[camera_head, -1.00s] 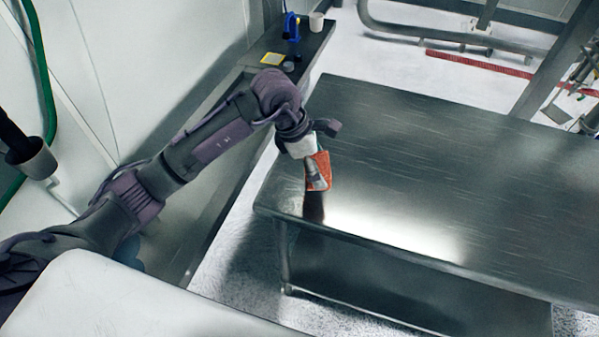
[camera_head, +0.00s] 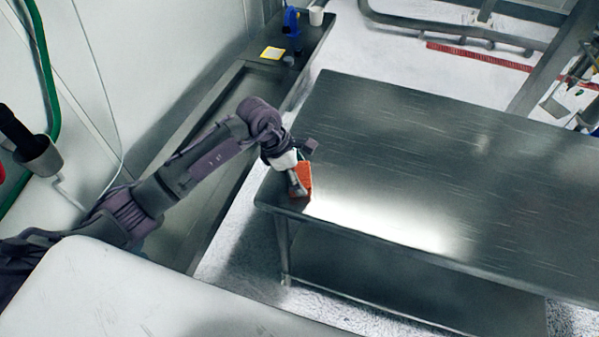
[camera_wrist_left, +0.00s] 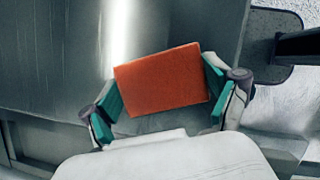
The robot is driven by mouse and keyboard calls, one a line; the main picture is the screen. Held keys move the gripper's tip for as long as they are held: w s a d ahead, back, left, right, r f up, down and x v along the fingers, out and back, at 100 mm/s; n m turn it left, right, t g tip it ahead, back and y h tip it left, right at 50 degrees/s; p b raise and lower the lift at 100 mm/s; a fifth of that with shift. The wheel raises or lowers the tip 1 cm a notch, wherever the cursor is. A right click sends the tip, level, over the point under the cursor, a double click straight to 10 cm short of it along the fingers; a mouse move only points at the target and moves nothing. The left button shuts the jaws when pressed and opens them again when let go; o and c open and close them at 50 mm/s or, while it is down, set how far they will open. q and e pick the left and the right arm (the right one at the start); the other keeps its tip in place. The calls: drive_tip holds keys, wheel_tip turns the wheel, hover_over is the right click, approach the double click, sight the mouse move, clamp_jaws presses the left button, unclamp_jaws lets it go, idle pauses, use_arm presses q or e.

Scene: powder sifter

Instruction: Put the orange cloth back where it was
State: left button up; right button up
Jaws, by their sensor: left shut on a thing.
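The orange cloth (camera_head: 305,174) is a flat, block-like rectangle at the near left corner of the metal table (camera_head: 430,150). My left gripper (camera_head: 299,187) is shut on it and points down over that corner. In the left wrist view the cloth (camera_wrist_left: 160,80) spans between the two teal-padded fingers, slightly tilted. I cannot tell whether the cloth touches the tabletop. My right gripper is not in view.
The tabletop is otherwise bare. A narrow counter with a sink basin runs along the wall at left, with a yellow item (camera_head: 272,53), a blue item (camera_head: 291,22) and a white cup (camera_head: 316,16) at its far end. A floor gap separates counter and table.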

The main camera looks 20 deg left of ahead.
use_arm(q)
drive_tip(key=o, duration=0.9)
drive_tip(key=shift+c, duration=0.2)
drive_tip(key=shift+r+p, duration=0.2)
drive_tip(key=shift+p, duration=0.15)
drive_tip(key=shift+a+r, duration=0.15)
drive_tip(key=shift+r, duration=0.15)
drive_tip(key=b+v, duration=0.2)
drive_tip(key=v, duration=0.9)
drive_tip(key=shift+b, duration=0.35)
